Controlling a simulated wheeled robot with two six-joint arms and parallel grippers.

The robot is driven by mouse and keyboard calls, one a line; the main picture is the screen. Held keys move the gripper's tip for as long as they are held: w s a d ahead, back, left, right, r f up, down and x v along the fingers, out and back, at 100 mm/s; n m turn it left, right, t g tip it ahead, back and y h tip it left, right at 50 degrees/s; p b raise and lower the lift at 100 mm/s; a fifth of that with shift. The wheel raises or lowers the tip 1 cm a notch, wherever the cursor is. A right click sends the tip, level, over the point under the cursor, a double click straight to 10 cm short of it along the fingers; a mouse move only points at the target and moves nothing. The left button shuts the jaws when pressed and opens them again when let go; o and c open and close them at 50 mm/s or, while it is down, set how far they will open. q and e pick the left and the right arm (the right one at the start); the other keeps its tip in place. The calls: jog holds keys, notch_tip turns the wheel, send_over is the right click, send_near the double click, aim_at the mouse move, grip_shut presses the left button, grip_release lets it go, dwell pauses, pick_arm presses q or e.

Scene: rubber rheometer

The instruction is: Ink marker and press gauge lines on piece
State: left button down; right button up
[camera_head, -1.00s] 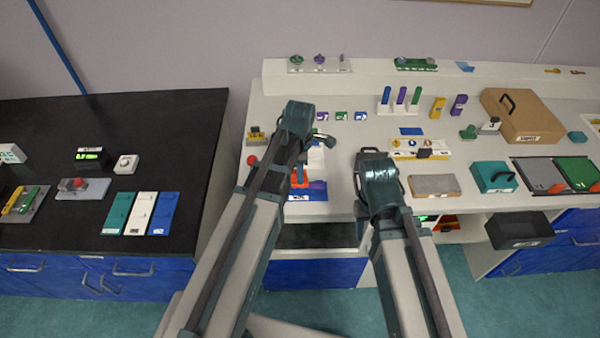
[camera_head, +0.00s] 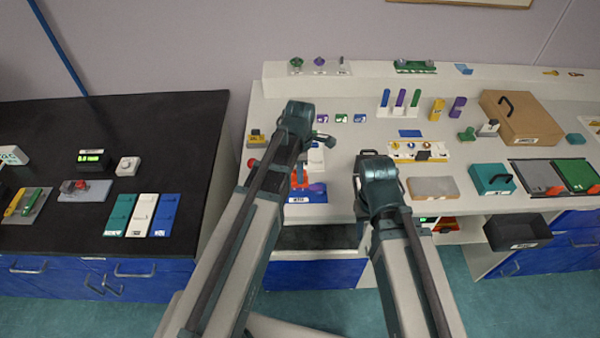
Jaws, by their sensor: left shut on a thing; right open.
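My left gripper (camera_head: 300,180) points down over a blue mat (camera_head: 314,197) with a white label at the front of the white bench. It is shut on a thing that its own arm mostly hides. Orange shows at its fingers. A small purple piece (camera_head: 318,187) lies on the mat just right of the fingers. My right gripper (camera_head: 362,190) is open near the bench's front edge, right of the mat, largely hidden behind its own wrist. A green stamp-like block (camera_head: 467,133) and a grey one (camera_head: 488,128) stand at the right. Which thing is the marker is unclear.
A white tray with yellow parts (camera_head: 418,151), a grey slab (camera_head: 433,188) and a teal case (camera_head: 492,178) lie right of my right arm. A red-knobbed device (camera_head: 252,161) is left of my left arm. A black bench (camera_head: 60,130) stands left.

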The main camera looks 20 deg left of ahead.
pick_arm(q)
jog(key=shift+r+p, duration=2.6)
jog(key=shift+r, duration=0.3)
jog(key=shift+f, duration=0.1)
